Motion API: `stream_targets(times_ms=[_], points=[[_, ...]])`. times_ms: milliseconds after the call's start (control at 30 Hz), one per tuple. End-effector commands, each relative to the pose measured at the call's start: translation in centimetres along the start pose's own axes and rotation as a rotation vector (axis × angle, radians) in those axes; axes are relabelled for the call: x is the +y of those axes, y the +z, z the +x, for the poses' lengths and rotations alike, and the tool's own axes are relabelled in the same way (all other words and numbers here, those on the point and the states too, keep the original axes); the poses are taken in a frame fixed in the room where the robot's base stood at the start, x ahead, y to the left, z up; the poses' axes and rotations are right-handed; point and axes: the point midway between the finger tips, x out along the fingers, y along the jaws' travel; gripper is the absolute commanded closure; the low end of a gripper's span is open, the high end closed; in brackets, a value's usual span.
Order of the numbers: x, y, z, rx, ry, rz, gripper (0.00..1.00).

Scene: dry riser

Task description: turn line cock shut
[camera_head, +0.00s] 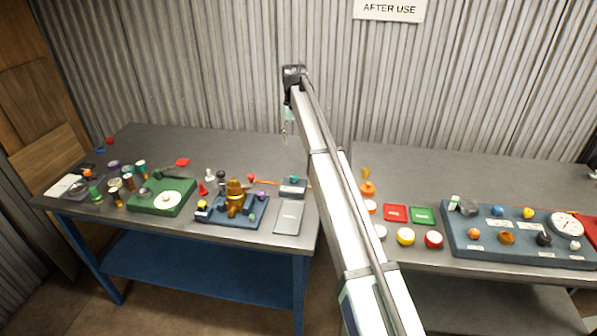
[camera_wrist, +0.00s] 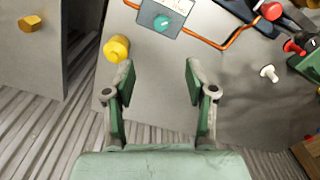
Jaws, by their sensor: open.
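A small grey box with a round teal knob (camera_wrist: 162,22) sits on the left table, with a copper line (camera_wrist: 208,42) running out of both sides; it also shows in the head view (camera_head: 293,187). A red knob (camera_wrist: 270,10) stands at the line's far end. No readable label shows which of these is the line cock. My gripper (camera_wrist: 158,76) is open and empty, above the back of the left table. The teal knob lies beyond the fingertips, roughly centred between them, untouched. In the head view my gripper (camera_head: 289,128) hangs small and high behind the bench items.
A yellow knob (camera_wrist: 116,48) stands near the left fingertip in the wrist view. A gap separates the tables. A blue base with brass fittings (camera_head: 233,205), a grey tablet (camera_head: 289,217) and a gauge panel (camera_head: 480,240) crowd the fronts. The left table's back (camera_head: 220,145) is clear.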

Motion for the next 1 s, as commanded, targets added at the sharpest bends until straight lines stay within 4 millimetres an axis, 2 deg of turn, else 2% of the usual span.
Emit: stream_targets(times_ms=[233,800,1000], points=[[-0.1,0.1,3.3,0.0,0.0,-0.003,0.44],[-0.1,0.0,14.1,0.001,0.0,-0.004,0.44],[-0.1,-0.1,16.2,0.003,0.0,-0.004,0.44]])
